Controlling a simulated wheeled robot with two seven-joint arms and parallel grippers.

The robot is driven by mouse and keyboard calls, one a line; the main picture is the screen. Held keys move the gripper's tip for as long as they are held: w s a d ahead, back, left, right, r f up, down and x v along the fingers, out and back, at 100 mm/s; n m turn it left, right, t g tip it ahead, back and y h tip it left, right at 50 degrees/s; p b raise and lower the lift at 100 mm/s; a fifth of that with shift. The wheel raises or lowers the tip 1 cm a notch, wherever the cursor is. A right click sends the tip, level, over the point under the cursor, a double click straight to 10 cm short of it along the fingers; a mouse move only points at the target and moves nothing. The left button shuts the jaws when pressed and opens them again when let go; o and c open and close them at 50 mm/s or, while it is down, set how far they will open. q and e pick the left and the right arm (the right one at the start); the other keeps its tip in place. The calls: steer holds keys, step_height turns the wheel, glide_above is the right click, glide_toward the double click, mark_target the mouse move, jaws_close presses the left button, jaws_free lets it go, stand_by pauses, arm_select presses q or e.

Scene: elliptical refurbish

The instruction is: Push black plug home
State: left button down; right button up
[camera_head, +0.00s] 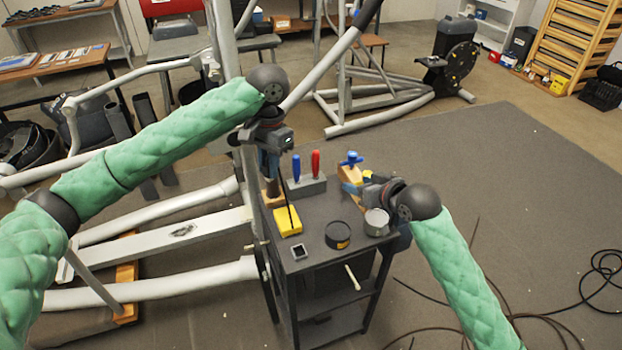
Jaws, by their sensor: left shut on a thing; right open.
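My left gripper (271,168) points down over the back left corner of the dark tool cart, close to the elliptical's upright post. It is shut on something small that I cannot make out. The black plug cannot be told apart at this size; it may be hidden by the gripper. My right gripper (368,189) is open at the cart's right side, near a blue-and-wood tool (350,172). The elliptical machine's grey frame (180,229) stands to the left of the cart.
The cart top (316,216) holds a yellow block (288,222) with a thin black rod, blue (296,167) and red (315,162) handled tools, a black tin (338,236), a silver tin (376,222) and a small square part (299,252). Cables (560,312) lie on the right floor.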

steer(key=s+a+r+n+g+y, duration=0.1)
steer(key=s+a+r+n+y, duration=0.15)
steer(key=s+a+r, duration=0.35)
steer(key=s+a+r+n+g+y, duration=0.1)
steer(key=s+a+r+n+y, duration=0.2)
steer(key=a, duration=0.4)
steer(key=w+a+f+h, duration=0.1)
steer(key=w+a+f, duration=0.2)
steer(key=w+a, duration=0.4)
steer(key=shift+w+a+f+g, duration=0.2)
steer(key=shift+w+a+g, duration=0.15)
steer(key=shift+a, duration=0.55)
steer(key=shift+h, duration=0.25)
steer(key=c, duration=1.1)
arm_select(q)
steer(key=c, duration=1.2)
jaws_free()
